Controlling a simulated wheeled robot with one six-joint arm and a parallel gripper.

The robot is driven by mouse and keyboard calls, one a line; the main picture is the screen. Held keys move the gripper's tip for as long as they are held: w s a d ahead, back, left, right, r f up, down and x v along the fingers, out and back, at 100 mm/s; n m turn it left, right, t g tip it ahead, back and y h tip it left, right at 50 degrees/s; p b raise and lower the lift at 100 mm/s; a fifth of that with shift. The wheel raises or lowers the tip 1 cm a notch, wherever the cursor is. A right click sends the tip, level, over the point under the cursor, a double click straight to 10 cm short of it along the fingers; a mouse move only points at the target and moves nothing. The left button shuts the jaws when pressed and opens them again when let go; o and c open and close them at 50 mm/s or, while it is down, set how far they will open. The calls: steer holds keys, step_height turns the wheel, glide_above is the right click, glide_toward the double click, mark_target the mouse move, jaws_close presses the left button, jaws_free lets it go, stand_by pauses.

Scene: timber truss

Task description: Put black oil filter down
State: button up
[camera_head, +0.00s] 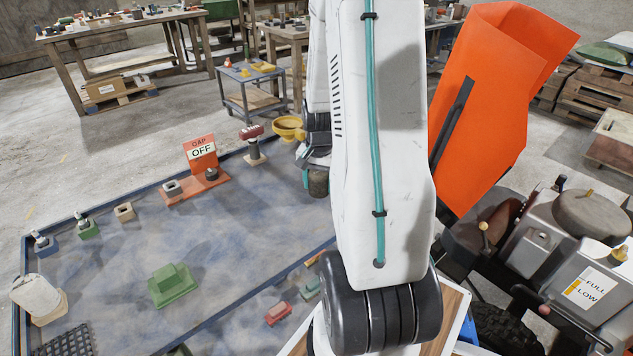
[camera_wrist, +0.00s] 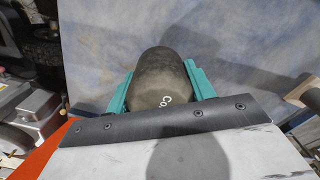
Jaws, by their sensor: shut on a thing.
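The black oil filter (camera_wrist: 160,75) is a dark rounded cylinder with white lettering, partly readable as "Co". My gripper (camera_wrist: 160,82) is shut on it, with one teal finger on each side. In the head view the filter (camera_head: 318,183) hangs below my gripper (camera_head: 315,165), over the far right part of the blue-grey table top (camera_head: 230,240). My arm hides part of the gripper there. A shadow lies on the surface beside the filter in the wrist view. I cannot tell how high the filter is above the table.
An orange stand with an "OFF" sign (camera_head: 201,150) and a red-topped post (camera_head: 252,140) stand near the table's far edge. A yellow funnel (camera_head: 288,127) is close behind my gripper. A green block (camera_head: 172,285) sits mid-table. A large orange bin (camera_head: 495,110) and machinery (camera_head: 560,240) are at right.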

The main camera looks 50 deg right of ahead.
steer(key=o, duration=1.4)
step_height(320, 180, up, 12)
steer(key=shift+f, duration=0.1)
steer(key=a+r+n, duration=0.3)
steer(key=a+r, duration=0.2)
steer(key=a, duration=0.3)
steer(key=a+r+n, duration=0.3)
steer(key=a+r, duration=0.1)
steer(key=a, duration=0.4)
steer(key=s+a+r+n, duration=0.1)
steer(key=s+a+n, duration=0.1)
steer(key=s+a, duration=0.2)
steer(key=s+a+r+n, duration=0.1)
steer(key=s+a+n, duration=0.2)
steer(key=s+a, duration=0.1)
steer(key=s+a+r+n+t, duration=0.1)
steer(key=s+a+n, duration=0.2)
steer(key=a, duration=0.3)
steer(key=shift+s+a+r, duration=0.15)
steer(key=shift+s+r, duration=0.05)
steer(key=shift+s, duration=0.25)
steer(key=shift+s+a+r, duration=0.1)
steer(key=shift+s+r, duration=0.1)
steer(key=shift+s, duration=0.25)
